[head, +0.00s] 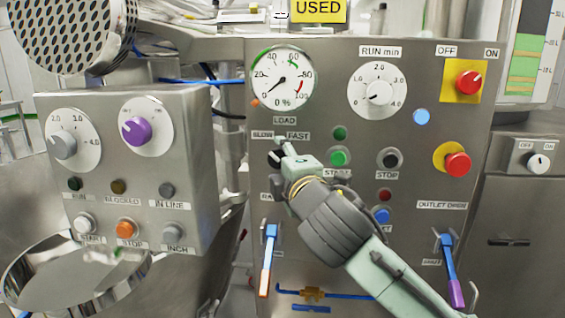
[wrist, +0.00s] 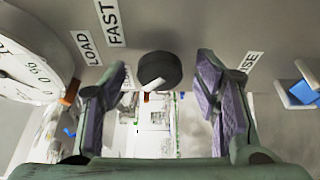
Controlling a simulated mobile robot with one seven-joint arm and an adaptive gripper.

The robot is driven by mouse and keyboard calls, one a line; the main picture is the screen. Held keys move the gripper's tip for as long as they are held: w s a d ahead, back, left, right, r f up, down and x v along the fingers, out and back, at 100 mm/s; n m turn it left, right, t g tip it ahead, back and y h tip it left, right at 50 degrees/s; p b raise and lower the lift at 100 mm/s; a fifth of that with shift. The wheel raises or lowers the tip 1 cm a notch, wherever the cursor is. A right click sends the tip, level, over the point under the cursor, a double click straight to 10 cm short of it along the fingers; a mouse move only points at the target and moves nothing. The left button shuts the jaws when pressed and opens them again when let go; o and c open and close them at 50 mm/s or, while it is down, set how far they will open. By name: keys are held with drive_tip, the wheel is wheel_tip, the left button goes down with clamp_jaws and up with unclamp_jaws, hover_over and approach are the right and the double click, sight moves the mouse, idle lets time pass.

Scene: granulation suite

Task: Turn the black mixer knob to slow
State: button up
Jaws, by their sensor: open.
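The black mixer knob (wrist: 158,70) shows in the wrist view as a dark round knob with a pale pointer, ahead of and between my two fingers. In the head view a dark part of the knob (head: 274,158) shows just left of my gripper (head: 284,146), below the SLOW and FAST labels. My gripper is open in the wrist view (wrist: 160,95), with one purple-padded finger on each side of the knob and a gap to each. I cannot tell how deep the fingers reach. The FAST label (wrist: 113,22) is in the wrist view; the SLOW label (head: 262,135) is in the head view.
The load gauge (head: 281,78) is above the knob. Green (head: 338,158) and black (head: 390,158) buttons sit to the right. Blue-handled levers (head: 269,258) (head: 451,270) stick out lower on the panel. A smaller control box (head: 125,170) stands at the left.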

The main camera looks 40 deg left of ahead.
drive_tip(key=v, duration=0.7)
drive_tip(key=shift+d, duration=0.2)
drive_tip(key=shift+s, duration=0.15)
idle(0.4)
